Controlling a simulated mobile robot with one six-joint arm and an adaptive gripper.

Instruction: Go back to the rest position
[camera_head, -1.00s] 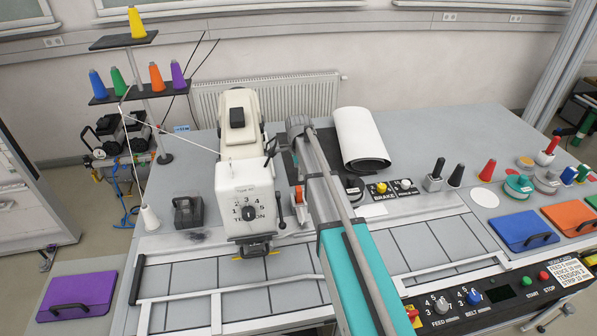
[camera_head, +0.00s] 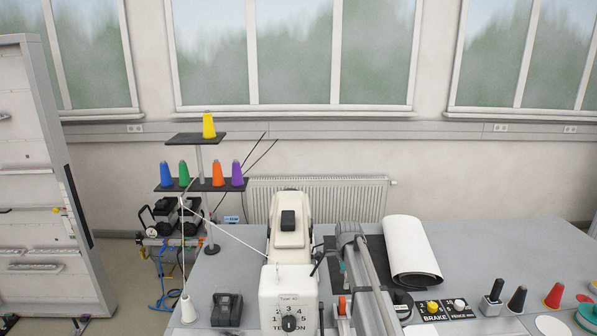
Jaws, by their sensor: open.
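My gripper is not visible in the current head view. A grey part of what looks like my own arm rises from the bottom edge, right of the white sewing machine head (camera_head: 288,290), and ends beside the rolled white sheet. The arm's end with the fingers is hidden or out of the picture. No thing is seen held.
A grey worktable (camera_head: 480,250) fills the bottom right. A thread stand (camera_head: 200,140) with coloured cones, a white cone (camera_head: 188,308) and a dark block (camera_head: 227,309) are at left.

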